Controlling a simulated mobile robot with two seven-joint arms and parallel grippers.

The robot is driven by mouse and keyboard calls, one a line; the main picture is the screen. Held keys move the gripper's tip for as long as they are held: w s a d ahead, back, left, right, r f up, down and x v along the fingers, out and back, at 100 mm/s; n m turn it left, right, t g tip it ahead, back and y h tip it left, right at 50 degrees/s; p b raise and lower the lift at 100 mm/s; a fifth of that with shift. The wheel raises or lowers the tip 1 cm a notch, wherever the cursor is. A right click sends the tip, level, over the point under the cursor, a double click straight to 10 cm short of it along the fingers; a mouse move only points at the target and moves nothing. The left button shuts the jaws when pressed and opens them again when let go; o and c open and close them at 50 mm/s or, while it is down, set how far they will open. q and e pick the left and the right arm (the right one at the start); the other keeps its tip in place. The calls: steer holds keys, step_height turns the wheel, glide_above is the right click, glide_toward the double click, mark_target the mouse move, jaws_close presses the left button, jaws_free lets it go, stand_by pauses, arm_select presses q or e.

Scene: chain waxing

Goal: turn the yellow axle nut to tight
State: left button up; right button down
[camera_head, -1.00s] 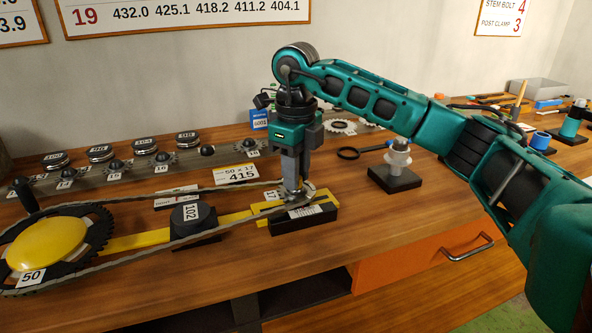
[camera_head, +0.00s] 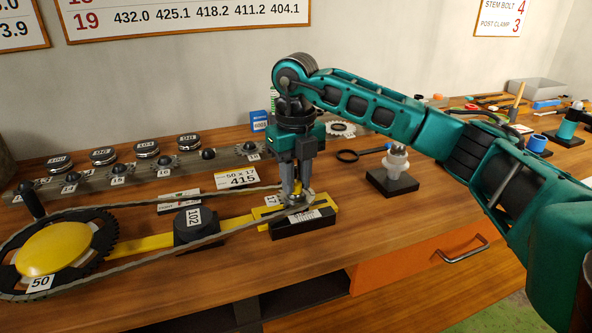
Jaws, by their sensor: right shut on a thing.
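My right gripper (camera_head: 298,196) points straight down at the right end of the chain rig, its fingers shut on the axle nut. A bit of yellow shows between and below the fingertips; most of the nut (camera_head: 297,207) is hidden by them. The yellow bar (camera_head: 150,242) runs from the large chainring with its yellow hub (camera_head: 52,248) to a dark block with a white label (camera_head: 302,216) under the gripper. The chain (camera_head: 200,243) loops from the chainring to the small sprocket by the nut. My left gripper is not in view.
A black puck marked 102 (camera_head: 187,226) sits mid-bar. The front wooden surface is clear.

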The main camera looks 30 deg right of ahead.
steer(key=m+p, duration=0.2)
steer(key=m, duration=0.3)
steer(key=shift+w+r, duration=0.1)
steer(key=shift+r, duration=0.05)
steer(key=shift+m, duration=0.4)
steer(key=c, duration=0.9)
jaws_free()
